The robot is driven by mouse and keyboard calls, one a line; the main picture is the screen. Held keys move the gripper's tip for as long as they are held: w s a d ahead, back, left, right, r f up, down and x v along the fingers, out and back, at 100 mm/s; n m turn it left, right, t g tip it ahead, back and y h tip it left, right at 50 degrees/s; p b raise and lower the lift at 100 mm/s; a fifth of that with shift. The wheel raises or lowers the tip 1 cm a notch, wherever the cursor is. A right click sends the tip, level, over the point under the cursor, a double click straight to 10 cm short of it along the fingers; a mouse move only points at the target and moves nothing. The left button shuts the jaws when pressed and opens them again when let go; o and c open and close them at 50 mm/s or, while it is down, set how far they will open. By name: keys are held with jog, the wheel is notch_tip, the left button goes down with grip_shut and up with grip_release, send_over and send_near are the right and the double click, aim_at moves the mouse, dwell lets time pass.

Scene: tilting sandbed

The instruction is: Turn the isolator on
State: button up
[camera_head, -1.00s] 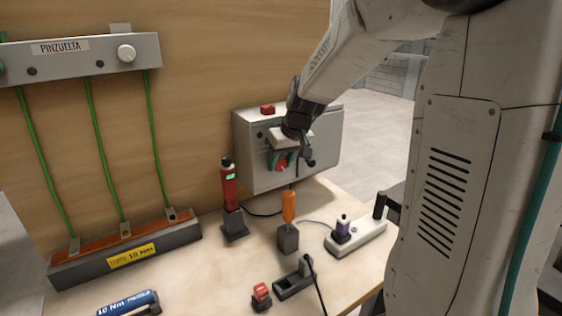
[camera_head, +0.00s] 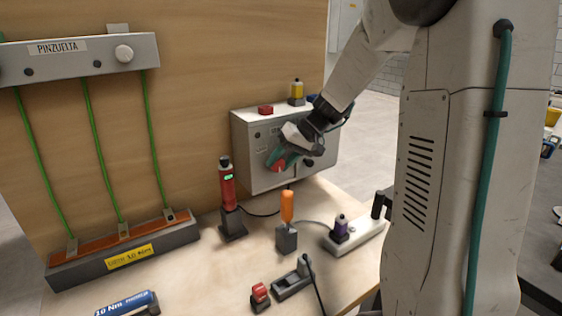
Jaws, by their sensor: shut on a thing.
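The isolator is a red rotary handle (camera_head: 279,168) with a teal part beside it, on the front of a grey box (camera_head: 313,173) fixed to the wooden panel. My gripper (camera_head: 280,157) reaches it from the upper right and is shut on the red handle. The gripper is tilted and covers part of the handle, so the handle's exact angle is hard to read. A red button (camera_head: 265,110) sits on top of the box.
A yellow bottle (camera_head: 297,90) stands on the box top. Below are a red tool (camera_head: 228,187) in a stand, an orange-handled screwdriver (camera_head: 287,207), a power strip (camera_head: 358,240) and a black socket block (camera_head: 292,281). Green cables hang at the left.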

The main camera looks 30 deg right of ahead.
jog(key=o, duration=1)
jog(key=shift+d, duration=0.1)
jog(key=v, duration=0.8)
jog(key=shift+f, duration=0.1)
